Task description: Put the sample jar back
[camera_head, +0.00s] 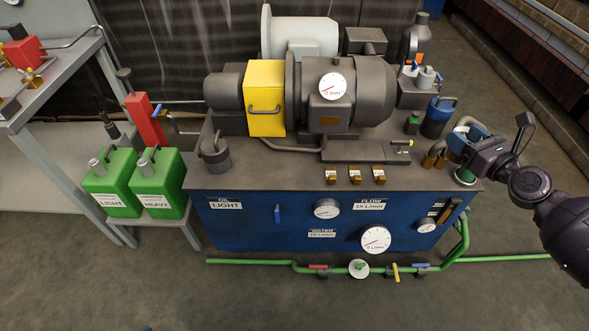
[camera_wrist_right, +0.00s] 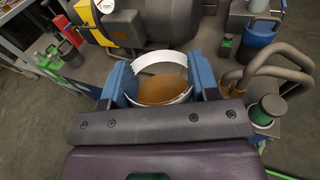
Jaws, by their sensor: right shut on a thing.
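My right gripper (camera_head: 460,137) is at the right end of the blue machine bench. In the right wrist view its two blue fingers are shut on a round jar (camera_wrist_right: 160,90) with a pale rim and amber-brown contents, seen from above. The jar's pale rim (camera_head: 466,121) also shows in the head view, mostly hidden by the fingers. I cannot tell whether the jar's base touches the bench top. Several small brown labelled pieces stand along the bench's front edge, such as one brown piece (camera_head: 354,175). My left gripper is not seen.
The motor (camera_head: 352,95) fills the bench's middle. Green cans (camera_head: 113,185) stand at left. The floor in front is clear.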

